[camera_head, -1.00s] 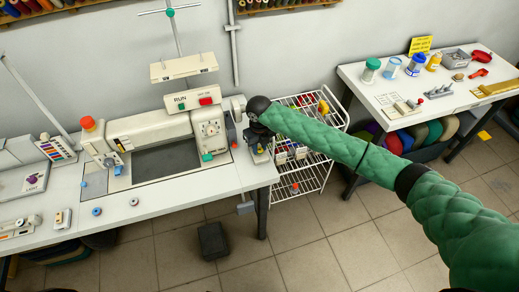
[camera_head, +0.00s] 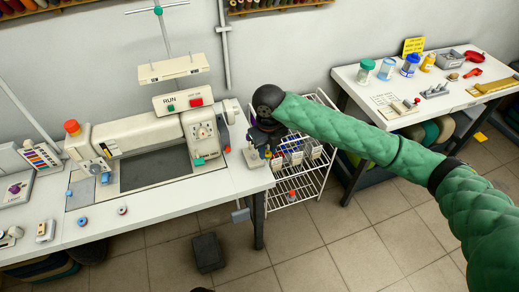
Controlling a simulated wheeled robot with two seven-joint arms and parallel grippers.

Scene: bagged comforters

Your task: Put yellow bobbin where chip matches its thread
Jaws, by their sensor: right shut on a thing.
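My right gripper (camera_head: 266,149) is at the right end of the sewing table, beside the sewing machine and next to the white wire cart. It is shut, with a small yellow spot, which looks like the yellow bobbin (camera_head: 268,154), at its dark fingertips; they hide most of it. Two small bobbins, one blue (camera_head: 82,222) and one dark-centred (camera_head: 122,210), lie on the table's front part. A box with coloured stripes (camera_head: 40,157) stands at the left. I cannot make out which marks are the matching chips. My left gripper is not in view.
The sewing machine (camera_head: 140,132) fills the back of the white table (camera_head: 165,206). The wire cart (camera_head: 302,188) holds small bins with pale labels. A second table (camera_head: 445,104) at the right carries jars and tools. The front strip of the sewing table is mostly clear.

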